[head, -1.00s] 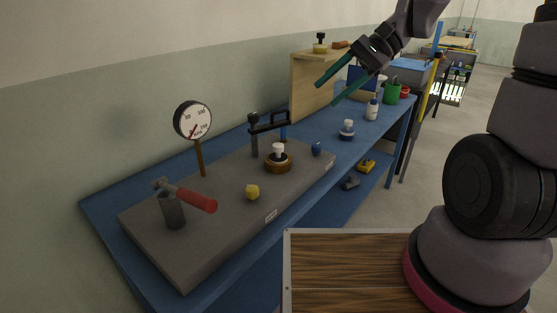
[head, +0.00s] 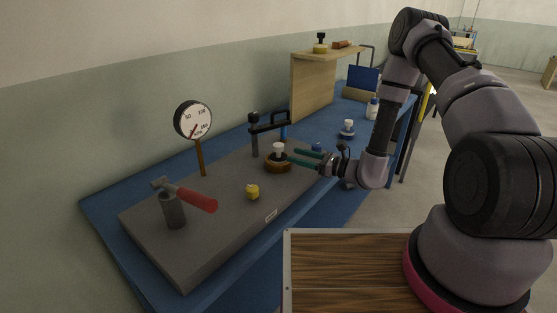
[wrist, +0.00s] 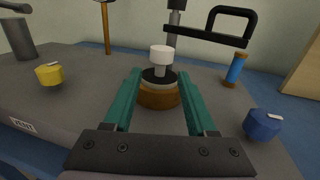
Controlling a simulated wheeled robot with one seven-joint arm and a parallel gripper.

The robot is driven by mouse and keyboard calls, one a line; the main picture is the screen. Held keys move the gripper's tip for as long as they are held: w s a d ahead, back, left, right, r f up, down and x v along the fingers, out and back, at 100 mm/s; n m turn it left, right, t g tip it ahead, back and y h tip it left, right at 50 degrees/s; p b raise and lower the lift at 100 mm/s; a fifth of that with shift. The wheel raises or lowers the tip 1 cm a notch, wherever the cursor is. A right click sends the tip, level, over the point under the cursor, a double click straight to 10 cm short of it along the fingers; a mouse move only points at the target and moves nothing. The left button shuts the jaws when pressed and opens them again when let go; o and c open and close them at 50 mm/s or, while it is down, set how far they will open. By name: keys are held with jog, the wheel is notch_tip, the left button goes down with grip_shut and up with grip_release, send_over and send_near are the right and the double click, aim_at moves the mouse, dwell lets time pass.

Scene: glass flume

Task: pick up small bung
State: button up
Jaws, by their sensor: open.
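A bung with a white knob and dark collar (head: 278,149) sits upright in a round brown base (head: 278,166) on the grey slab. In the wrist view the white knob (wrist: 162,55) and brown base (wrist: 158,97) show between the two green fingers. My gripper (head: 293,157) is open and empty, reaching in from the right with its fingertips close to the base. The wrist view shows the gripper (wrist: 161,76) with one finger on each side; I cannot tell whether they touch it. Another white-knobbed piece with a blue base (head: 347,129) stands farther back.
A blue knob (wrist: 262,124) lies just right of the fingers. A yellow knob (head: 252,192) is at the left. A black-handled frame (wrist: 232,25) and blue cylinder (wrist: 236,68) stand behind.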

aim_at(278, 156)
jog(key=shift+w+a+f, duration=0.1)
jog(key=shift+a+f, duration=0.05)
jog(key=shift+f, duration=0.2)
jog(key=x, duration=1)
jog(key=shift+w+a, duration=0.1)
jog(key=shift+w, duration=0.1)
grip_shut()
